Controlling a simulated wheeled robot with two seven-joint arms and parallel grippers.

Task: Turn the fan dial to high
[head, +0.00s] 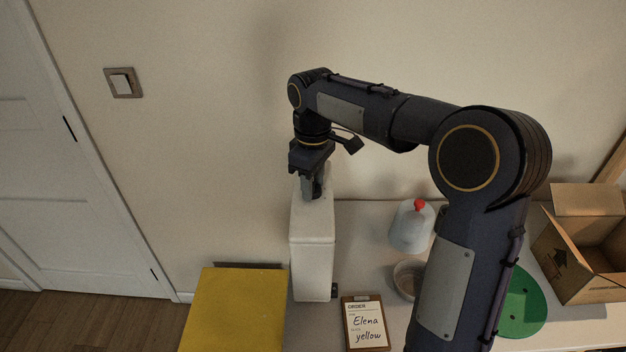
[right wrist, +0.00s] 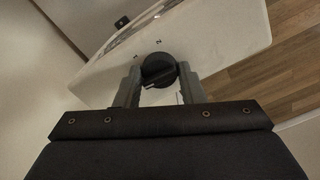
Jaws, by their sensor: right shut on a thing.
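The fan (head: 313,248) is a white upright box standing at the left end of the table against the wall. Its dial (right wrist: 158,69) is a round black knob on the white panel (right wrist: 215,35) in the right wrist view. My right gripper (head: 316,196) reaches down onto the top of the fan. In the right wrist view its two fingers (right wrist: 160,85) stand on either side of the dial and are shut on it. In the head view the dial is hidden. My left gripper is not in view.
A yellow panel (head: 236,308) lies left of the fan. A green disc (head: 522,305) and an open cardboard box (head: 582,262) are farther right.

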